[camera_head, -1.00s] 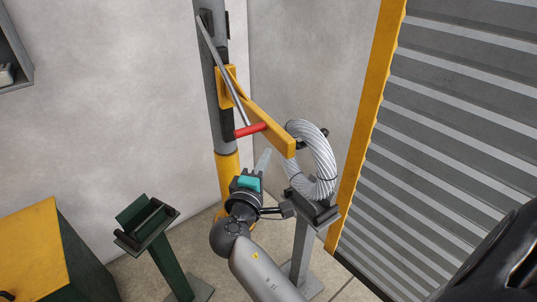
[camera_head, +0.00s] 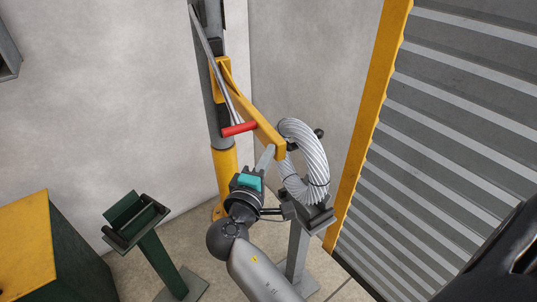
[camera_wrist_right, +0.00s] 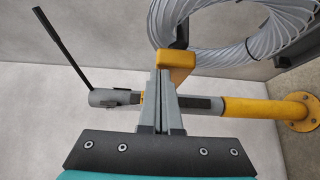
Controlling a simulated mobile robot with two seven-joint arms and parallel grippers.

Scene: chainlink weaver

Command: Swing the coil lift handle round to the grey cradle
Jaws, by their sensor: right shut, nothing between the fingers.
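The coil lift has a yellow jib (camera_head: 262,128) on an upright post, with a red handle (camera_head: 239,129) sticking out to its left. A silver wire coil (camera_head: 304,160) hangs at the jib's end. The grey cradle (camera_head: 318,217) stands below the coil; I cannot tell if they touch. My right gripper (camera_head: 267,153) is shut and empty, its fingertips close to the jib's end and right of the red handle. In the right wrist view the shut fingers (camera_wrist_right: 161,72) overlap the jib's yellow end (camera_wrist_right: 176,66), with the coil (camera_wrist_right: 235,28) above. Contact is unclear.
A dark green cradle (camera_head: 136,222) on a stand is at the lower left, apart from the lift. A yellow-topped cabinet (camera_head: 25,250) is further left. A ribbed grey shutter (camera_head: 440,130) with a yellow edge closes the right side. Bare wall lies behind.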

